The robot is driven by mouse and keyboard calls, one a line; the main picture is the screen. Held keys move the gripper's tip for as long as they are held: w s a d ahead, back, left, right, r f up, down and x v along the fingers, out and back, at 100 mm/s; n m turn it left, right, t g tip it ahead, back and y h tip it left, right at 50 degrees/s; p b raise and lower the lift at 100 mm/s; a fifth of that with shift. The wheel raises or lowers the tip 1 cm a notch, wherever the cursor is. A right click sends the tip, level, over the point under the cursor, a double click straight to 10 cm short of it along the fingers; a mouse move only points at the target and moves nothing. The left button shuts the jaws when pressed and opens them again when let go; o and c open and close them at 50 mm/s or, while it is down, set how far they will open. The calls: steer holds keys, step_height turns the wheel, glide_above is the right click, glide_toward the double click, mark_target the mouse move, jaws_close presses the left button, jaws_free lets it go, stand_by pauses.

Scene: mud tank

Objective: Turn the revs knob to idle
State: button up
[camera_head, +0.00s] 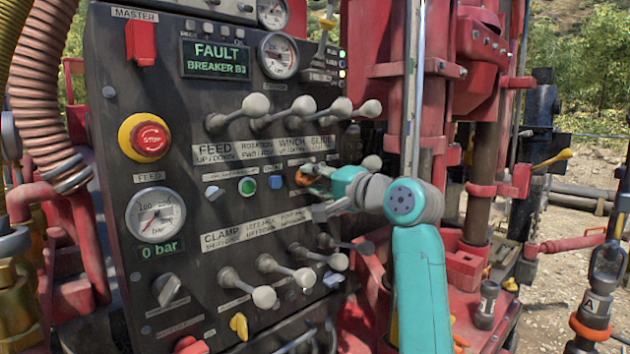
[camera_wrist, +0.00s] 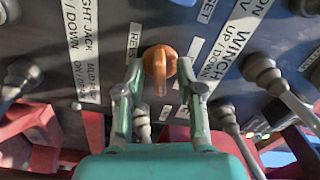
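The revs knob is orange (camera_wrist: 160,66), with a round body and a pointed grip. In the wrist view it sits upper middle on the dark panel, beside a white label starting "REV", with its narrow end toward the bottom of the picture. My gripper (camera_wrist: 159,72) is open, one finger on each side of the knob, with a small gap showing on both sides. I cannot tell whether the fingertips reach the knob's depth. In the head view the knob (camera_head: 303,178) is small and partly hidden by my gripper (camera_head: 314,180). Any idle mark is not readable.
Several grey ball-ended levers stand out above (camera_head: 255,105) and below (camera_head: 264,297) the knob. A green button (camera_head: 247,186) and a blue switch (camera_head: 275,182) are left of it. A red stop button (camera_head: 150,138) is farther left. The screen (camera_head: 216,60) reads "FAULT BREAKER B3".

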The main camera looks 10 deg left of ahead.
jaws_close()
steer(key=shift+n, duration=0.4)
steer(key=n, duration=0.9)
steer(key=shift+n, duration=2.3)
